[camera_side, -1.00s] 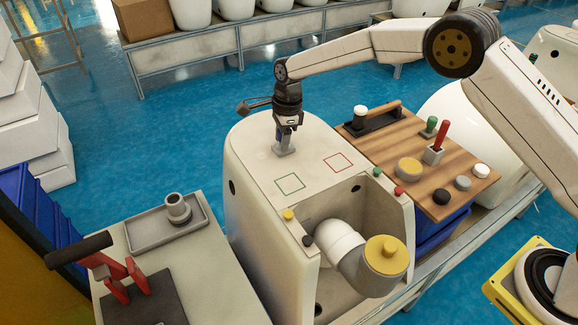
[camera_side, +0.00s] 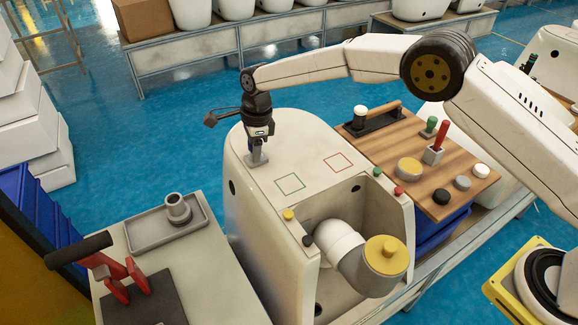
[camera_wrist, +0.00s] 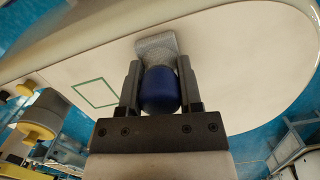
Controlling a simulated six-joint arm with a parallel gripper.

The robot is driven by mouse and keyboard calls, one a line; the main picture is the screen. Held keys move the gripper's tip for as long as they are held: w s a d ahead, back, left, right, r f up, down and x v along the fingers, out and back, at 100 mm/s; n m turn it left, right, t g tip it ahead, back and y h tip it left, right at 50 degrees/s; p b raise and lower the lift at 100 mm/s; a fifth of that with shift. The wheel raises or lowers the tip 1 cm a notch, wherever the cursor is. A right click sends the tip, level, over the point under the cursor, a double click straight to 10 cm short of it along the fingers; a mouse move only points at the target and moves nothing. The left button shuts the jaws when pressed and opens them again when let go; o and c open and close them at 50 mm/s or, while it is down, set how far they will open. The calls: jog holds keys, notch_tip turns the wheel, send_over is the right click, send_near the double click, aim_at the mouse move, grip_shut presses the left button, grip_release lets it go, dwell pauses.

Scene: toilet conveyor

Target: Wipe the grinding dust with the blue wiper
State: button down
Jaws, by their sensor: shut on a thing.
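My gripper (camera_side: 258,145) is over the left part of the white toilet body's flat top (camera_side: 310,150), fingers pointing down. It is shut on the blue wiper, whose grey pad (camera_side: 257,159) shows below the fingers, at or just above the surface. In the wrist view the wiper's blue handle (camera_wrist: 160,92) sits between the two fingers of my gripper (camera_wrist: 158,78), with the grey pad (camera_wrist: 155,45) beyond it. I cannot make out the grinding dust; the pad and fingers hide part of the top.
Green (camera_side: 289,184) and red (camera_side: 338,163) square outlines mark the top. A wooden board (camera_side: 425,185) with tools and knobs lies to the right. A grey tray (camera_side: 150,235) holding a cylinder stands at left. A pipe with a yellow cap (camera_side: 386,255) sticks out in front.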

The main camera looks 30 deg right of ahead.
jog(key=shift+a+r, duration=0.15)
jog(key=shift+a, duration=0.1)
jog(key=shift+r, duration=3.95)
jog(key=shift+d, duration=0.2)
